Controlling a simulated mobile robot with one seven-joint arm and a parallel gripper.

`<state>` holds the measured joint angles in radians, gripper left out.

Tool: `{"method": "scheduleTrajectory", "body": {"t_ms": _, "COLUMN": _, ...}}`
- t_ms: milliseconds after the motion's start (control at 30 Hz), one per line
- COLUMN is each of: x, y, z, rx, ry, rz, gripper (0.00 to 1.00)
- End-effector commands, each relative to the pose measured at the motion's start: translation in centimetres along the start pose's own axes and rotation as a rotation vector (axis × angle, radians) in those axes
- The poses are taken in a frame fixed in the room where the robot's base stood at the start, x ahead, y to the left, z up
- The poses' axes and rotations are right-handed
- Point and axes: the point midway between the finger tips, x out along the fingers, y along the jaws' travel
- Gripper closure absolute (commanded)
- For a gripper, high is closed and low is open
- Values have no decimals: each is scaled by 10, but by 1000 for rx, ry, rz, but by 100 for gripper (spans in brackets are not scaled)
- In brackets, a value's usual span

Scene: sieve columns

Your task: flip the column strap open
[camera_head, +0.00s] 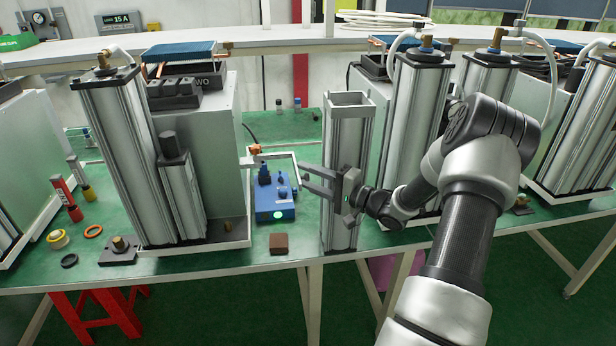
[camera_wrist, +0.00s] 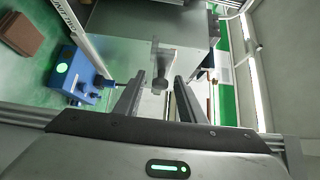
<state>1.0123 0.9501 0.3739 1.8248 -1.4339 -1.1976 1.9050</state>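My gripper (camera_head: 304,177) reaches left from beside the open-topped metal column (camera_head: 349,125), at about mid height. Its two fingers are apart with nothing between the tips; the wrist view also shows the gripper open (camera_wrist: 157,90). In the wrist view a small grey strap-like piece with a dark rounded end (camera_wrist: 160,72) stands out from a pale box face, just beyond the gap between the fingertips. I cannot tell if the fingers touch it. In the head view a small orange-topped fitting (camera_head: 255,150) with a pale bar sits on the grey box's side, left of my gripper.
A blue device with a green light (camera_head: 275,203) sits on the green bench below my gripper. A brown block (camera_head: 278,244) lies near the front edge. Metal columns (camera_head: 127,160) stand left, with more at right. Small bottles (camera_head: 297,104) stand behind.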

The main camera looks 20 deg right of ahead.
Motion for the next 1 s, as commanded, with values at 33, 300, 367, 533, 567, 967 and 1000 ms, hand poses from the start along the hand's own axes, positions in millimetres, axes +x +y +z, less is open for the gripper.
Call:
{"method": "scheduleTrajectory", "body": {"t_ms": 33, "x": -4, "y": 0, "z": 0, "rx": 0, "ry": 1, "rz": 1, "gripper": 64}}
{"method": "scheduleTrajectory", "body": {"t_ms": 300, "x": -53, "y": 1, "z": -2, "rx": 0, "ry": 6, "rz": 3, "gripper": 64}}
{"method": "scheduleTrajectory", "body": {"t_ms": 367, "x": -68, "y": 0, "z": -1, "rx": 0, "ry": 4, "rz": 2, "gripper": 64}}
{"method": "scheduleTrajectory", "body": {"t_ms": 533, "x": -110, "y": 0, "z": -1, "rx": 0, "ry": 5, "rz": 2, "gripper": 64}}
{"method": "scheduleTrajectory", "body": {"t_ms": 567, "x": -117, "y": 0, "z": -1, "rx": 0, "ry": 5, "rz": 1, "gripper": 64}}
{"method": "scheduleTrajectory", "body": {"t_ms": 967, "x": -171, "y": 0, "z": 0, "rx": -1, "ry": 1, "rz": 0, "gripper": 64}}
{"method": "scheduleTrajectory", "body": {"t_ms": 1000, "x": -172, "y": -1, "z": 0, "rx": -1, "ry": 1, "rz": -1, "gripper": 64}}
